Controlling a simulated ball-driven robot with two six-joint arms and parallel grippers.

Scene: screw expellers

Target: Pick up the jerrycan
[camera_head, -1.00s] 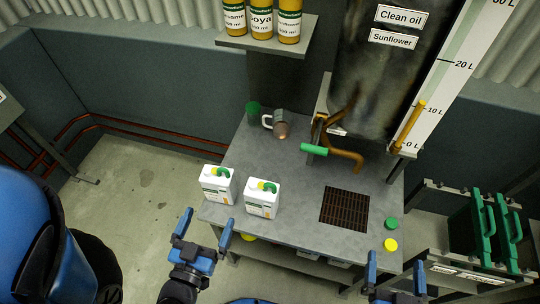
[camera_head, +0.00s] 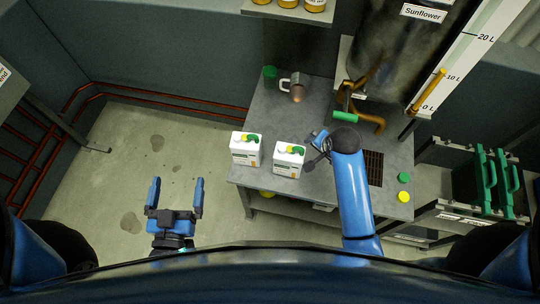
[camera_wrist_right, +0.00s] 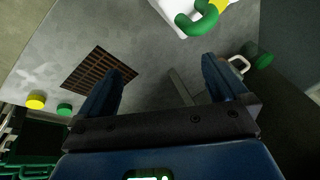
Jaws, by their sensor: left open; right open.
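Two white jerrycans with green handles and yellow caps stand upright side by side near the left front of the grey table (camera_head: 330,190): a left jerrycan (camera_head: 245,150) and a right jerrycan (camera_head: 288,161). My right gripper (camera_head: 312,147) is open just right of the right jerrycan, partly hidden by its own arm. In the right wrist view its open fingers (camera_wrist_right: 160,77) are empty, and a jerrycan's green handle (camera_wrist_right: 192,26) and white body show beyond them at the top edge. My left gripper (camera_head: 176,183) is open and empty over the floor, left of the table.
A floor-like grate (camera_head: 376,170) is set in the tabletop, partly behind my right arm. A green cap (camera_head: 404,177) and yellow cap (camera_head: 404,196) lie right of it.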

